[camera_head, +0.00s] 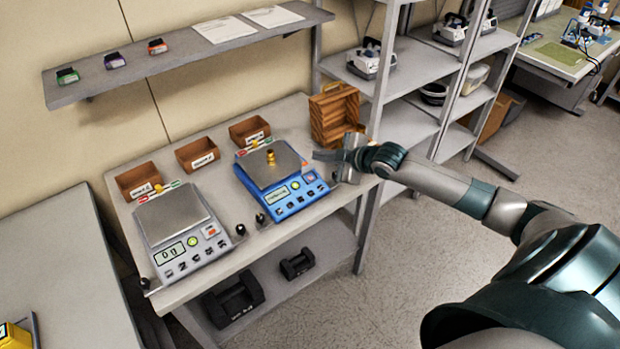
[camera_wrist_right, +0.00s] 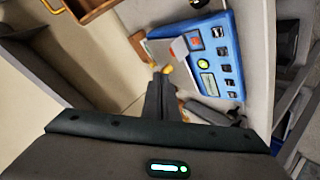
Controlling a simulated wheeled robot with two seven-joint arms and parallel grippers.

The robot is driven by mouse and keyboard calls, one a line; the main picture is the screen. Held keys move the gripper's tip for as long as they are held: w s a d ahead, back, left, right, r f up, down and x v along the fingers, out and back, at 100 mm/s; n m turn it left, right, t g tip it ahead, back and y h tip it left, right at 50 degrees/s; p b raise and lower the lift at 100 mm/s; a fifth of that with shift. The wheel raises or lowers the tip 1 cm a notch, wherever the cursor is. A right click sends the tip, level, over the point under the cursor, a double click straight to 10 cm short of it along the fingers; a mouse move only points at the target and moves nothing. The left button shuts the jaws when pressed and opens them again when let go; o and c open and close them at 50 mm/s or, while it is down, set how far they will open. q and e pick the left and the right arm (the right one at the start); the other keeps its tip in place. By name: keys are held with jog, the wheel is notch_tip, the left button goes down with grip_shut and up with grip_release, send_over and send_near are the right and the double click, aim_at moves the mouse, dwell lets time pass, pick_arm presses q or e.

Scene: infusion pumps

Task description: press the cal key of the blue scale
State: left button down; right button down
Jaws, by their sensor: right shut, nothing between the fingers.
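The blue scale (camera_head: 285,178) stands on the right part of the table, with a steel pan, a small display and several keys along its front. A brass weight (camera_head: 270,156) stands on its pan. The keys' labels are too small to read, so I cannot tell which is cal. The blue scale (camera_wrist_right: 213,22) also shows in the right wrist view. My right gripper (camera_head: 318,155) is shut and empty, just right of the scale's pan. In the right wrist view the fingers (camera_wrist_right: 162,72) point towards the scale's edge. My left gripper is not in view.
A grey scale (camera_head: 180,225) stands at the left of the table. Several brown bins (camera_head: 197,154) line the table's back, and a wooden crate (camera_head: 335,115) stands at the back right. A wall shelf (camera_head: 185,52) hangs above. Metal shelving (camera_head: 415,65) rises behind my right arm.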

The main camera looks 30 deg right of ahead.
jog(key=b, duration=0.6)
send_near(306, 174)
jog(key=w, duration=0.2)
jog(key=w+a, duration=0.1)
jog(key=shift+w+r, duration=0.4)
jog(key=shift+w+f+b, duration=0.15)
jog(key=shift+f+b, duration=0.25)
jog(key=shift+f, duration=0.1)
jog(key=shift+w+f+b, duration=0.2)
jog(key=shift+f+b, duration=0.15)
jog(key=shift+f, duration=0.15)
jog(key=shift+f, duration=0.15)
dwell(0.4)
jog(key=shift+w+f, duration=0.1)
jog(key=shift+f, duration=0.2)
jog(key=shift+a+f+b, duration=0.1)
jog(key=shift+f+b, duration=0.35)
jog(key=shift+b, duration=0.05)
dwell(1.0)
jog(key=shift+r+p, duration=0.65)
jog(key=shift+p, duration=0.1)
jog(key=shift+r, duration=0.15)
